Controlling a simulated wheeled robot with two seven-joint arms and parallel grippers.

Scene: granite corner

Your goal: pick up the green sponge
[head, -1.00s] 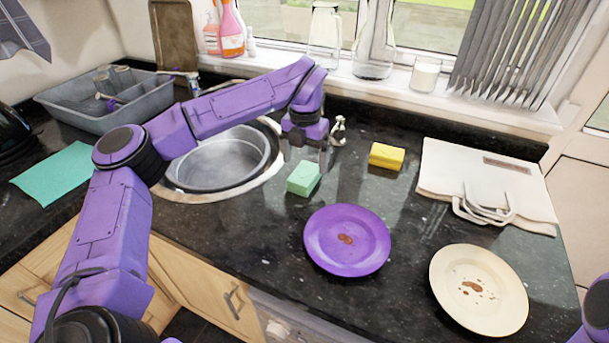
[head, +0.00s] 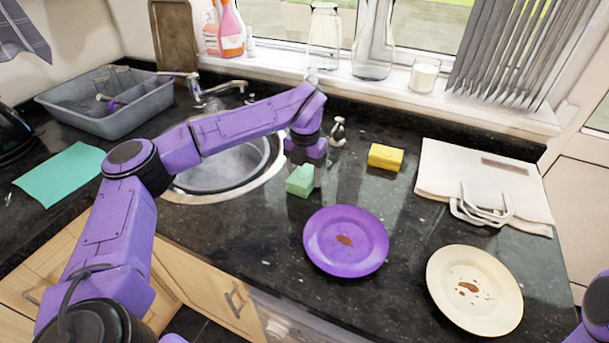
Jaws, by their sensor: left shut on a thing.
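The green sponge (head: 299,182) is a small pale green block on the dark granite counter, between the sink and the purple plate. My left gripper (head: 306,172) reaches down over it from above and is shut on it. The fingers partly cover the sponge's right side and top. The sponge looks to be at counter level; I cannot tell whether it is lifted. Of my right arm only a purple part shows at the lower right edge; its gripper is out of view.
A purple plate (head: 346,262) and a cream plate (head: 474,312), both with brown stains, lie in front. The sink (head: 222,170) is left, with a grey basin (head: 75,118) beyond.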

